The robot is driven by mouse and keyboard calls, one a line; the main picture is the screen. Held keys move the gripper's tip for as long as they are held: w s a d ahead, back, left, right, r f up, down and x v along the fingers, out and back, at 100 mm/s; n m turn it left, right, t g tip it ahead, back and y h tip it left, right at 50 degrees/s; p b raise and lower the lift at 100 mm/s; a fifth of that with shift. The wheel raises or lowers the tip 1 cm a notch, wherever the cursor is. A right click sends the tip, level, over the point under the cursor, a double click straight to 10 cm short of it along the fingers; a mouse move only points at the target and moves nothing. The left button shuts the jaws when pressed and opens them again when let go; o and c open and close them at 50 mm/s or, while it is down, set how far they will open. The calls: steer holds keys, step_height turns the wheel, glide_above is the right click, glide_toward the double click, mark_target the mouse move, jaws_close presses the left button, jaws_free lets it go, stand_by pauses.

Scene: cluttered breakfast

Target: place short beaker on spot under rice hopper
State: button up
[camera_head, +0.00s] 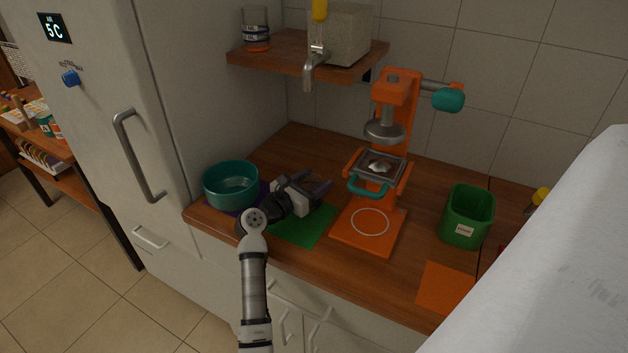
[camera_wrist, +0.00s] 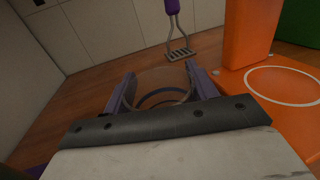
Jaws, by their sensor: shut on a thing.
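My gripper (camera_head: 312,188) is shut on a clear, short glass beaker (camera_wrist: 160,88). The beaker sits between the two purple fingers in the wrist view, and its see-through wall shows the wood behind it. The gripper is low over the counter, at the back edge of the green mat (camera_head: 305,229). I cannot tell whether the beaker touches the counter. The rice hopper (camera_head: 346,34) is a grey box with a metal spout and yellow handle on the wooden shelf (camera_head: 280,55). The spout overhangs the shelf's front edge. Any marked spot below it is not clear in view.
An orange press (camera_head: 396,120) with a white-ringed base stands right of my gripper. A teal bowl (camera_head: 231,184) is at left. A green container (camera_head: 467,215) and orange mat (camera_head: 447,287) are at right. A glass (camera_head: 256,30) stands on the shelf.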

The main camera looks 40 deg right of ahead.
steer(key=shift+f, duration=0.1)
steer(key=o, duration=1.1)
steer(key=shift+r, duration=0.25)
steer(key=a+b, duration=0.1)
steer(key=a, duration=0.2)
steer(key=s+a+b, duration=0.1)
steer(key=a, duration=0.3)
steer(key=a+b, duration=0.1)
steer(key=a, duration=0.2)
steer(key=shift+s+a+f, duration=0.2)
steer(key=shift+a, duration=0.15)
steer(key=shift+s+a, duration=0.1)
steer(key=shift+a, duration=0.5)
steer(key=shift+r, duration=0.1)
